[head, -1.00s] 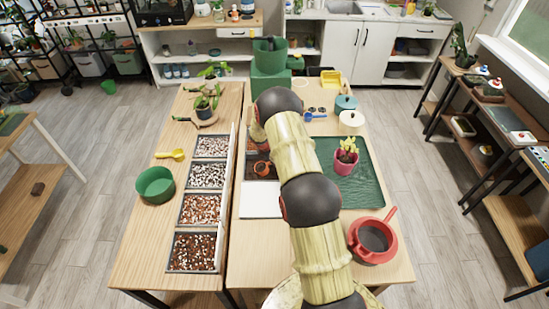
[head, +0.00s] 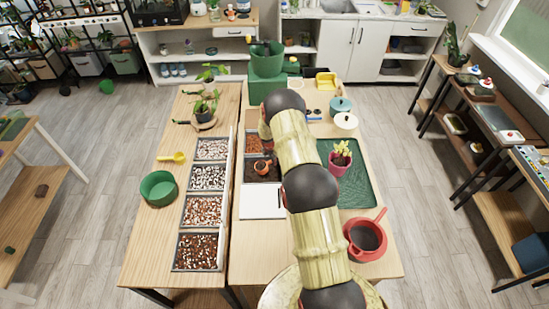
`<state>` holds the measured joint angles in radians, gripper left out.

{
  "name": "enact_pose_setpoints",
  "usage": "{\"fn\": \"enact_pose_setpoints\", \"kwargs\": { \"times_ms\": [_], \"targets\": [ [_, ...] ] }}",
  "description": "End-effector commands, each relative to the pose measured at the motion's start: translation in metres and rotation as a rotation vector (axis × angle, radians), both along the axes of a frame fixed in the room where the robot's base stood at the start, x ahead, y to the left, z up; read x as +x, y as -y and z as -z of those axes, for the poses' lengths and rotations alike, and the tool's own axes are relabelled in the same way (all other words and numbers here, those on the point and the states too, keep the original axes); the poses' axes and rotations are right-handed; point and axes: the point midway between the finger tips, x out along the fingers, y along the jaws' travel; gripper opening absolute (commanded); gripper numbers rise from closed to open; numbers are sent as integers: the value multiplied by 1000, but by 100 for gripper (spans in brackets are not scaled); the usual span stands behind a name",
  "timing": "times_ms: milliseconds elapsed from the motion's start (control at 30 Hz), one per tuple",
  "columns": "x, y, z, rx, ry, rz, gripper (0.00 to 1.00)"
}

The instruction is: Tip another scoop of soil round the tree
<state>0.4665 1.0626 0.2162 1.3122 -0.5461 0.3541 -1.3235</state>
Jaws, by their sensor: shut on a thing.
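My gripper (head: 267,150) is mostly hidden by my arm and points down at the middle of the table. It is shut on a small orange scoop (head: 262,168). The scoop is over the dark soil bin (head: 249,175); whether it touches the soil or holds any I cannot tell. A pink pot (head: 339,164) stands upright right of my arm, on a green tray (head: 362,187). A pale yellow-green, tree-like plant (head: 341,149) grows in it.
A red pan (head: 367,254) of dark stuff stands at the front right. A white board (head: 262,202) lies left of my arm. Bins of gravel and bark (head: 207,178) line the left table, beside a green bowl (head: 158,188). Lidded pots (head: 345,121) stand behind the tray.

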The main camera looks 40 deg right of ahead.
Motion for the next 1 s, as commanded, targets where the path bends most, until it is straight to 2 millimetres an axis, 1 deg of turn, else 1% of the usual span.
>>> {"fn": "enact_pose_setpoints", "kwargs": {
  "times_ms": [33, 633, 1000],
  "targets": [
    [-1, 1, -4, 5, 0, 0, 0],
    [-2, 11, -14, 66, 24, 3, 0],
    [-5, 19, -24, 140, 36, 4, 0]
  ]
}}
